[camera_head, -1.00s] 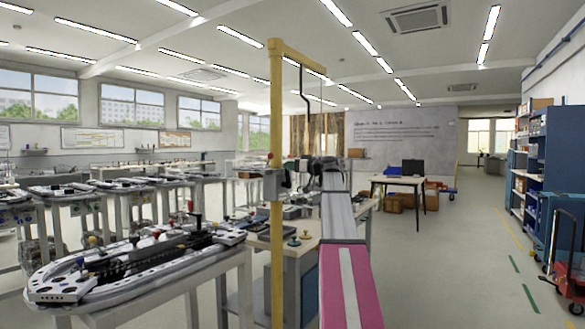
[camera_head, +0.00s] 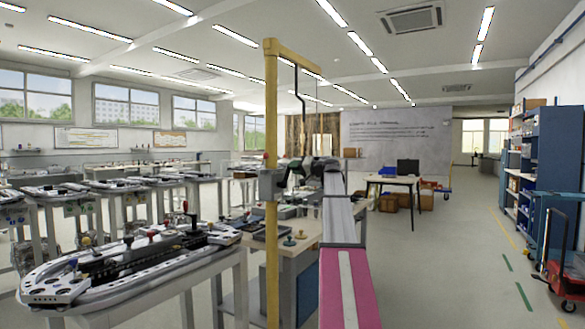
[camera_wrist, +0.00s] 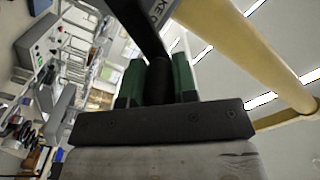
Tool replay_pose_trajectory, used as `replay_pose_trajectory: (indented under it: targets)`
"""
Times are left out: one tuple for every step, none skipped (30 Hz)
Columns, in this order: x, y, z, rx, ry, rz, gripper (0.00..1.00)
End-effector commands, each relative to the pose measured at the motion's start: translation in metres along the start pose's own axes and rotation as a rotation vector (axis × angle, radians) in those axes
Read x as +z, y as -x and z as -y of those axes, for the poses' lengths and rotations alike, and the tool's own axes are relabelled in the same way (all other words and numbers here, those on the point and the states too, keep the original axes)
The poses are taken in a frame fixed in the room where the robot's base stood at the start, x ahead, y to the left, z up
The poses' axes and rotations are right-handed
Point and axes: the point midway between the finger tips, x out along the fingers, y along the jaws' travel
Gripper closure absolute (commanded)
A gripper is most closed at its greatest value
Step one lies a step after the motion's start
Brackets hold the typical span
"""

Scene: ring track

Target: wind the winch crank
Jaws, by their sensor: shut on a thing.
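The winch (camera_head: 267,186) is a grey box on a yellow post (camera_head: 271,120) in the middle of the head view. My gripper (camera_head: 287,179) is at the winch, on the right side of the post, small and partly hidden by my own wrist. In the wrist view, my gripper's green finger pads (camera_wrist: 158,84) are shut on the dark round crank handle (camera_wrist: 160,78). A dark crank arm (camera_wrist: 136,20) runs up from the handle to the upper left. The yellow post (camera_wrist: 245,50) passes close on the right there. The crank's hub is hidden.
A bench with a ring track (camera_head: 130,262) stands at the left front, close to the post. A workbench (camera_head: 290,246) with small knobs is behind the post. Open floor lies to the right, before a blue shelf (camera_head: 545,160) and a red trolley (camera_head: 567,262).

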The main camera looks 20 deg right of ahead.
Motion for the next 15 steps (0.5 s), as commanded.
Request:
replay_pose_trajectory:
  targets:
    - [-0.003, 0.000, -0.006, 0.002, -0.044, -0.002, 1.00]
    - [-0.003, 0.000, -0.009, 0.002, -0.073, -0.002, 1.00]
    - [-0.004, 0.000, -0.012, 0.002, -0.111, -0.002, 1.00]
    - [-0.004, 0.000, -0.015, 0.002, -0.140, -0.003, 1.00]
    - [-0.004, 0.000, -0.017, 0.002, -0.169, -0.003, 1.00]
    - [-0.004, 0.000, -0.020, 0.002, -0.206, -0.003, 1.00]
    - [-0.005, 0.000, -0.023, 0.002, -0.235, -0.003, 1.00]
    - [-0.005, 0.001, -0.025, 0.002, -0.263, -0.003, 1.00]
    - [-0.004, 0.001, -0.029, 0.002, -0.301, -0.003, 1.00]
    - [-0.004, 0.001, -0.031, 0.002, -0.330, -0.003, 1.00]
    - [-0.004, 0.001, -0.034, 0.002, -0.358, -0.003, 1.00]
    - [-0.003, 0.001, -0.037, 0.002, -0.396, -0.003, 1.00]
    - [-0.003, 0.001, -0.040, 0.002, -0.424, -0.003, 1.00]
    - [-0.002, 0.001, -0.042, 0.002, -0.453, -0.003, 1.00]
    - [-0.002, 0.001, -0.046, 0.002, -0.490, -0.003, 1.00]
